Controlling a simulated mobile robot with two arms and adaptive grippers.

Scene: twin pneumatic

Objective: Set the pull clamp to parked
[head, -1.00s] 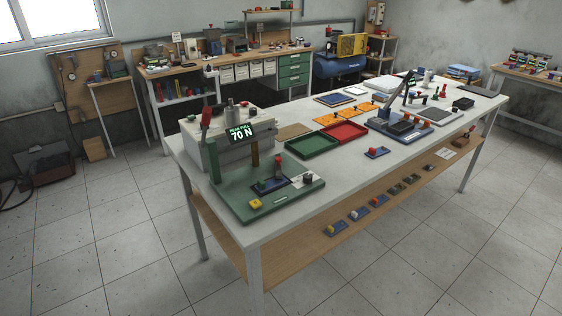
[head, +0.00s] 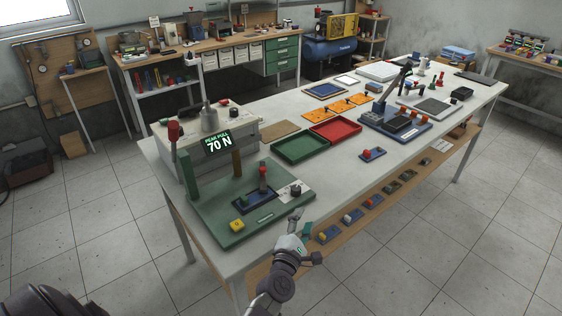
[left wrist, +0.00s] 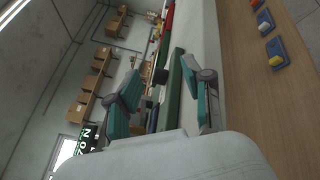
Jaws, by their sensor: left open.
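A green base plate (head: 215,238) lies at the near left end of the long table. I cannot tell for sure which part is the pull clamp. My left gripper (head: 302,222) is open and empty at the table's front edge, just right of the plate. Its teal fingers show in the left wrist view (left wrist: 165,88). My right gripper is out of view.
A grey box with a "PEAK PULL 70 N" display (head: 217,145) stands behind the plate. Green (head: 299,148) and red (head: 336,129) trays lie to its right. A lower wooden shelf (head: 262,272) holds several small blue-based switches. A blue fixture with a dark lever stands farther right.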

